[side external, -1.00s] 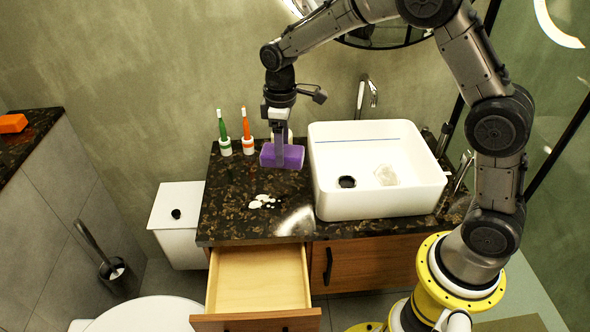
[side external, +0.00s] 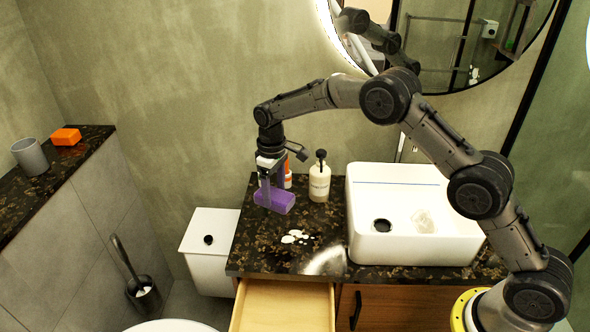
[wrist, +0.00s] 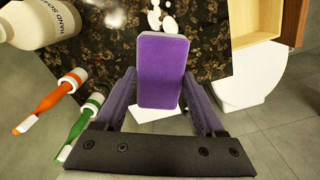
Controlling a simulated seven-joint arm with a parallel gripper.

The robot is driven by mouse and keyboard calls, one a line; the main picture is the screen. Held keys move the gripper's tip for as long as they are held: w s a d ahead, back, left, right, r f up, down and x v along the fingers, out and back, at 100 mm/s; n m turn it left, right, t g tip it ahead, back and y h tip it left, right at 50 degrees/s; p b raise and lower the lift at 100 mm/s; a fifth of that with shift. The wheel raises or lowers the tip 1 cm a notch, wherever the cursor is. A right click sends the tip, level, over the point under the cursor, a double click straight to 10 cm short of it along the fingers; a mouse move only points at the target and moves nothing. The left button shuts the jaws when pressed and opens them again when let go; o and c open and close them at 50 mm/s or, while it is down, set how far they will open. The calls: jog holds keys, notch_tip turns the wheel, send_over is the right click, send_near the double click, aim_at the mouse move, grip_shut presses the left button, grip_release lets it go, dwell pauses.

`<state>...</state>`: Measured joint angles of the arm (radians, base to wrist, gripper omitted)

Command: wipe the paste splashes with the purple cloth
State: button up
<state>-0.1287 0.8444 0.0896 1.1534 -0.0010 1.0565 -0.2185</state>
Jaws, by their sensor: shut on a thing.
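The purple cloth (side external: 274,201) is a thick block shape; in the wrist view it (wrist: 162,70) sits between both fingers. My gripper (side external: 270,187) is shut on it, at the back left of the dark speckled counter (side external: 262,252). I cannot tell for sure whether the cloth touches the counter. White paste splashes (side external: 297,237) lie on the counter, in front of the cloth and left of the basin; they also show at the top of the wrist view (wrist: 160,18), apart from the cloth.
A soap bottle (side external: 319,182) stands right of the cloth, and an orange toothbrush (side external: 288,172) behind my gripper. A green toothbrush (wrist: 86,118) shows in the wrist view. The white basin (side external: 405,240) fills the right. An open drawer (side external: 283,308) juts out below. A pale bright patch (side external: 325,262) lies near the front edge.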

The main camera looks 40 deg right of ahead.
jog(key=f, duration=0.1)
jog(key=a+f, duration=0.1)
jog(key=shift+s+a+f, duration=0.1)
jog(key=shift+s+f, duration=0.1)
jog(key=shift+f, duration=2.9)
jog(key=shift+f, duration=1)
jog(key=shift+s+d, duration=1.95)
jog(key=shift+s+d+f, duration=0.3)
jog(key=shift+s+d, duration=0.55)
jog(key=shift+s, duration=0.1)
jog(key=shift+s+d, duration=1.25)
jog(key=shift+s, duration=0.15)
jog(key=shift+w+a+r, duration=0.2)
jog(key=shift+w+a, duration=0.5)
jog(key=shift+w, duration=0.1)
jog(key=shift+w+a+r, duration=0.2)
jog(key=shift+w+a, duration=0.5)
jog(key=shift+w, duration=0.1)
jog(key=shift+w+a+f, duration=0.1)
jog(key=shift+w+a, duration=1.25)
jog(key=shift+w, duration=0.05)
